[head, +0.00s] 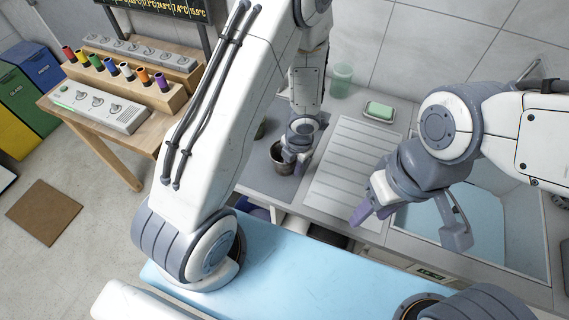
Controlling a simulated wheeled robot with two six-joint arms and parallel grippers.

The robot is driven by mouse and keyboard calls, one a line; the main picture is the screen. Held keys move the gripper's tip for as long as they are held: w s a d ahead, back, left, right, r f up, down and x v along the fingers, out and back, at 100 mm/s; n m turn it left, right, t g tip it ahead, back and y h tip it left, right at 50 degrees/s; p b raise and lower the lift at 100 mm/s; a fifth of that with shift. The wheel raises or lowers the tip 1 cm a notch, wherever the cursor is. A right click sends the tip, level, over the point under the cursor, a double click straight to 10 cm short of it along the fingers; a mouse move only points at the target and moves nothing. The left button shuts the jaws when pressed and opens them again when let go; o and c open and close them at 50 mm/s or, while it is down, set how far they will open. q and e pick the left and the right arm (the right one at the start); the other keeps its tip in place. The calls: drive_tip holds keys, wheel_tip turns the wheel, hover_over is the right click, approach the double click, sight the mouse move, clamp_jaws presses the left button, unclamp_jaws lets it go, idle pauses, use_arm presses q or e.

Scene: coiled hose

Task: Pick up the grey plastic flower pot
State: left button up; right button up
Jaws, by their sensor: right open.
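A small grey-brown pot (279,161) stands on the grey counter in the head view, left of the ribbed drainboard. It looks like the grey plastic flower pot. My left gripper (296,158) points down at the pot's right side and overlaps its rim. The fingers are small and partly hidden, so I cannot tell whether they grip the rim. My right gripper (410,227) is open and empty, its fingers spread over the drainboard edge and the sink, well to the right of the pot.
A ribbed drainboard (345,165) and a sink (509,218) lie to the right. A green cup (341,80) and a dish with green soap (380,111) stand behind. A dark object (260,129) is partly hidden by my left arm. A wooden table (134,157) with spools stands left.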

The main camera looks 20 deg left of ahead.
use_arm(q)
clamp_jaws()
idle(1.4)
